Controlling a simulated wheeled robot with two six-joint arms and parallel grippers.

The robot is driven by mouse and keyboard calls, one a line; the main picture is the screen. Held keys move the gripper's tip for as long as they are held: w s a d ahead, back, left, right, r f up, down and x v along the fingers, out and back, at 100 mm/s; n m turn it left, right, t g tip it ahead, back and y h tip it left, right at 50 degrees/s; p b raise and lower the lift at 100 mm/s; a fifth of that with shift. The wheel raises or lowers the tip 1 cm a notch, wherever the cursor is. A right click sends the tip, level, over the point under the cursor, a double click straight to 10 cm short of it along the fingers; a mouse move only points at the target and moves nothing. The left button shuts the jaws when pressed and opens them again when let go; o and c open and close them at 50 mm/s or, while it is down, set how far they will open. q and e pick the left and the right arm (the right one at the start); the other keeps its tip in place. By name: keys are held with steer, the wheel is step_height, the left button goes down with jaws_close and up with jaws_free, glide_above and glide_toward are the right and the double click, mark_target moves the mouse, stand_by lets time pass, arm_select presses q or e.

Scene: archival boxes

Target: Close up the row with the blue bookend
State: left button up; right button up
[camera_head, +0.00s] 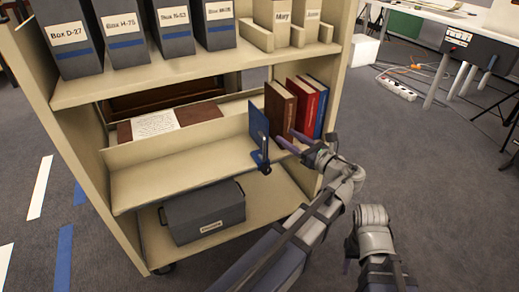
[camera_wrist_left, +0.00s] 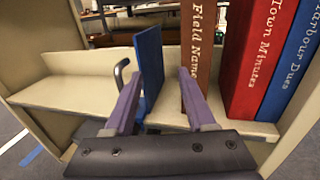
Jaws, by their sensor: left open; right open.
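The blue bookend (camera_head: 258,126) stands upright on the middle shelf, left of the books and with a gap to them. In the left wrist view the bookend (camera_wrist_left: 149,60) shows between the finger lines, nearer the left finger. A brown book (camera_head: 278,112), a red book (camera_head: 305,105) and a blue book (camera_head: 322,108) stand on its right. In the left wrist view the brown book (camera_wrist_left: 203,40) shows behind the right finger. My left gripper (camera_head: 290,140) is open and empty in front of the shelf. My right gripper (camera_head: 350,257) is open, low at the lower right.
The middle shelf (camera_head: 175,180) is bare at its front left; an open paper (camera_head: 154,123) lies behind. Grey boxes (camera_head: 122,35) and tan holders (camera_head: 292,30) fill the shelf above. A dark box (camera_head: 203,212) sits below. The cart's side panels (camera_head: 93,165) bound the shelves.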

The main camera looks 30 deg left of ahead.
arm_select(q)
steer(key=s+n+g, duration=0.1)
steer(key=s+a+f+n+g+y, duration=0.1)
steer(key=g, duration=0.1)
steer(key=s+n+g, duration=0.1)
steer(key=g, duration=0.1)
steer(key=shift+s+a+f+b, duration=0.25)
steer(key=shift+s+a+b, duration=0.1)
steer(key=shift+a+b, duration=0.05)
steer(key=c, duration=0.4)
glide_above(256, 159)
steer(key=shift+w+n+g, duration=0.1)
steer(key=shift+n+g, duration=0.3)
jaws_close()
stand_by(0.6)
